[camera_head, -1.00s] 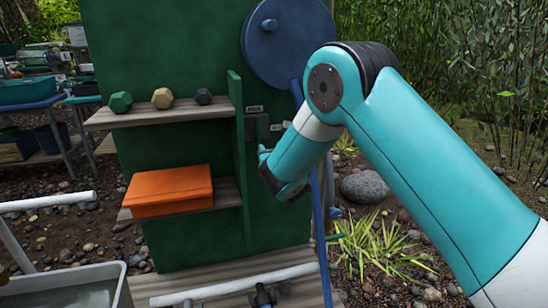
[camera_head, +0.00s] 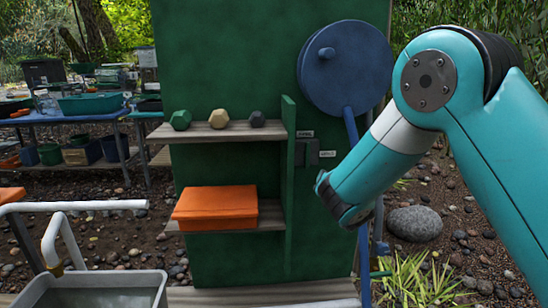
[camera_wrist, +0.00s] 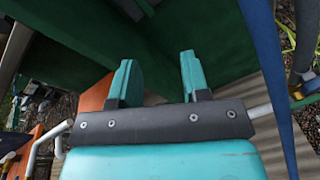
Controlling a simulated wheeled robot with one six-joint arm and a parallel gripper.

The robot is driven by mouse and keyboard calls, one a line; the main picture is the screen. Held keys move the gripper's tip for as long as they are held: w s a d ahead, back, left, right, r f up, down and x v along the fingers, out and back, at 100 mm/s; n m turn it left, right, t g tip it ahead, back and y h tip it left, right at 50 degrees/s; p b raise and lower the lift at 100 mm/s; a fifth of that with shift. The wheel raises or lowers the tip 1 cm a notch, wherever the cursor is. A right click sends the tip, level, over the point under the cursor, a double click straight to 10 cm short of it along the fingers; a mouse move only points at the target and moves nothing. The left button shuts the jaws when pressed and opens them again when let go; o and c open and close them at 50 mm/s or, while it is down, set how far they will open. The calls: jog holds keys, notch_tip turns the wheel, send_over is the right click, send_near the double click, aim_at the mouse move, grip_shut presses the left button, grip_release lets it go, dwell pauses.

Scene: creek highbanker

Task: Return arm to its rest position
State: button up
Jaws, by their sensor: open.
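My arm reaches in from the right in the head view, bent at the elbow, with its forearm slanting down to the left. Its far end is in front of the right part of the green cabinet (camera_head: 228,85), by the blue hose. The fingers are hidden in the head view. In the wrist view my gripper (camera_wrist: 157,80) shows two teal fingers apart with nothing between them. Behind them are the green panel (camera_wrist: 225,45) and, at the left, part of the orange box (camera_wrist: 92,101).
The orange box (camera_head: 215,208) sits on the lower shelf. Three dark green, tan and grey lumps (camera_head: 219,119) stand on the upper shelf. A grey tub (camera_head: 92,277) and white pipe (camera_head: 75,206) stand front left.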

jog(key=s+a+r+m+g+y, duration=0.2)
jog(key=s+m+g, duration=0.4)
jog(key=s, duration=0.7)
jog(key=s+a+r+m+g+y, duration=0.2)
jog(key=s+m+g, duration=0.2)
jog(key=s+m, duration=0.7)
jog(key=s+a+r+m+g+y, duration=0.15)
jog(key=s+m+g, duration=0.35)
jog(key=s, duration=0.9)
notch_tip(320, 180, up, 19)
jog(key=s+m+g+p, duration=0.1)
jog(key=s+p, duration=0.1)
jog(key=p, duration=1.6)
jog(key=shift+s+a+p, duration=0.2)
jog(key=shift+p, duration=0.15)
